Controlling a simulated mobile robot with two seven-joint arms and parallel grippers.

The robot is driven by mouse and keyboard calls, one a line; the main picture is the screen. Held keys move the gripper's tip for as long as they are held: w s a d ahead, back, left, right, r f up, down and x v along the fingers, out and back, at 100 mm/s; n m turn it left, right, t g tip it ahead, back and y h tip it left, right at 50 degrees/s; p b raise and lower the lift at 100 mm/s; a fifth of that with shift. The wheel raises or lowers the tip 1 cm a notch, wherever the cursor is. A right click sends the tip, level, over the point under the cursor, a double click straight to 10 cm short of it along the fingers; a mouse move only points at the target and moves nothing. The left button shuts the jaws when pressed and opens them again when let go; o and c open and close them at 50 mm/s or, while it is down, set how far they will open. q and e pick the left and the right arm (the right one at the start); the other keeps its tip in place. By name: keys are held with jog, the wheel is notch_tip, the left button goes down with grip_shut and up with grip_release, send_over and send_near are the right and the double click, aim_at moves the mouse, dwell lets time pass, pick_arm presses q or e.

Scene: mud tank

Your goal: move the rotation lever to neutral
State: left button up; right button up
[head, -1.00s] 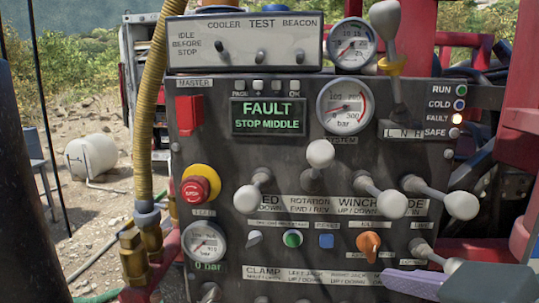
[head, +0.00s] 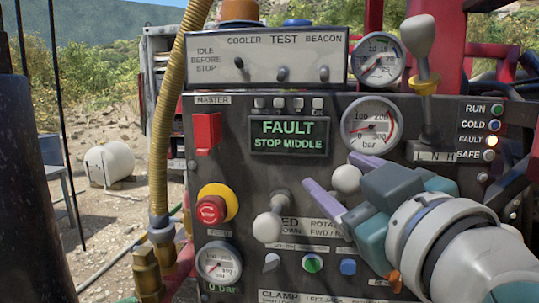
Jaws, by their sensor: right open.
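The rotation lever's pale round knob (head: 346,178) stands out from the middle of the dark control panel, above the partly covered ROTATION label. It sits higher than the feed lever's knob (head: 267,227) to its left. My right gripper (head: 330,170) reaches in from the lower right, open, with one purple finger on each side of the rotation knob in this view. I cannot tell whether either finger touches it. The winch lever and the lever to its right are hidden behind my gripper and wrist. My left gripper is not in view.
The display (head: 289,135) reads FAULT STOP MIDDLE and the FAULT lamp (head: 491,141) glows. A red stop button (head: 211,210), a green button (head: 312,263) and a blue button (head: 348,267) surround the levers. A tall lever (head: 421,70) stands at upper right.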

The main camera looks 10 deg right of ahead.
jog(key=shift+w, duration=0.85)
grip_shut()
dwell(0.9)
